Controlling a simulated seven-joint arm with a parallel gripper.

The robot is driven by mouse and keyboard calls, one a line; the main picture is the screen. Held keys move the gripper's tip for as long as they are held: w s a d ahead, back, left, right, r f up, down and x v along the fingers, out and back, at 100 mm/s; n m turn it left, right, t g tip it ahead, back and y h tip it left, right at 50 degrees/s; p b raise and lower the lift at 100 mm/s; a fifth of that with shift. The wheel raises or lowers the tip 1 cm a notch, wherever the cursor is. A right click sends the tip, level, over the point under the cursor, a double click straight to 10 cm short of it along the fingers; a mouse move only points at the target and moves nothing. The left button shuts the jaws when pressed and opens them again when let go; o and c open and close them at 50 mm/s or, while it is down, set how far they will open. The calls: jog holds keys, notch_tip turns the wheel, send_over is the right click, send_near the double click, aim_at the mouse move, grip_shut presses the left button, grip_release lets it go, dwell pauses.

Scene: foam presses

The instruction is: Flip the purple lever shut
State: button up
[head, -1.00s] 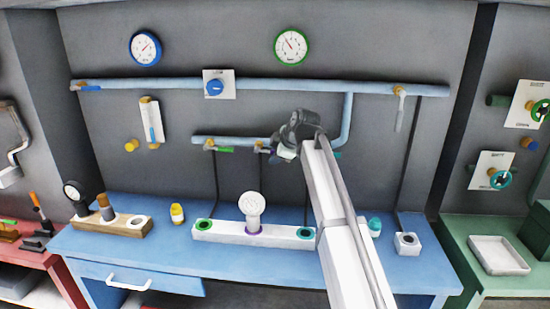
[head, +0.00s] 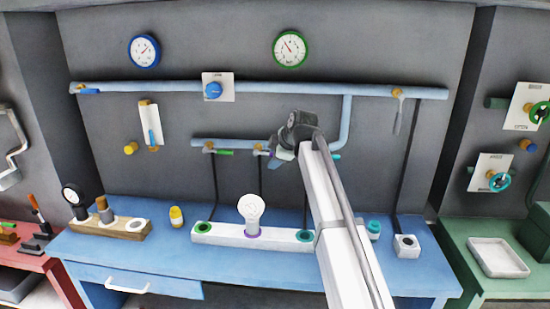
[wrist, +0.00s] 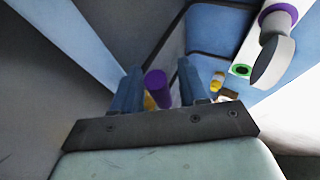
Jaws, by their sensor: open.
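The purple lever (wrist: 155,86) shows in the wrist view as a rounded purple bar, with a yellow part beside its lower end. My gripper (wrist: 161,80) is open, with one blue finger on each side of the lever. I cannot tell whether either finger touches it. In the head view my gripper (head: 269,162) is at the lower blue pipe (head: 230,144), left of the pipe's bend. The lever is mostly hidden there by my gripper, so its angle is hard to read.
A green lever (head: 224,152) sits on the same pipe to the left. Below, a white block (head: 222,235) on the blue bench carries a white nozzle head (head: 251,208) above a purple ring. A yellow bottle (head: 176,217) stands left of it. The wall behind the pipe is close.

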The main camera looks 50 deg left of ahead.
jog(key=w+v, duration=0.1)
jog(key=v, duration=1.2)
jog(key=shift+s+d+r, duration=0.3)
jog(key=shift+s, duration=0.2)
